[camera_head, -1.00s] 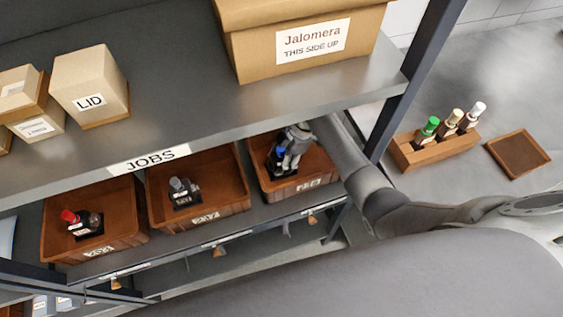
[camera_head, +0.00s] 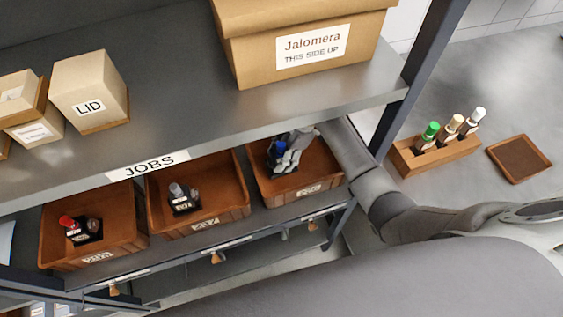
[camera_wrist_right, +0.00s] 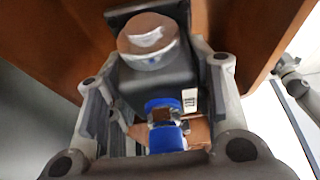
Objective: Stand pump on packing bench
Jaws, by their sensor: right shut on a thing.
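My right gripper (camera_head: 290,150) reaches into the rightmost wooden job bin (camera_head: 322,180) on the shelf marked JOBS. It is shut on a pump with a blue part (camera_head: 279,146). In the right wrist view the pump (camera_wrist_right: 155,75) shows a dark body, a round silver cap and a blue collar between the fingers, with a small white label on its side. In the head view the gripper hides much of the pump, and I cannot tell whether it still touches the bin floor. The packing bench cannot be made out for certain. My left gripper is not in view.
The middle bin (camera_head: 220,213) holds a grey-topped pump (camera_head: 183,198); the left bin (camera_head: 50,235) holds a red-topped one (camera_head: 78,229). The shelf board (camera_head: 200,110) overhangs the bins. A post (camera_head: 418,80) stands right of them. A bottle rack (camera_head: 437,157) and small tray (camera_head: 520,157) lie beyond.

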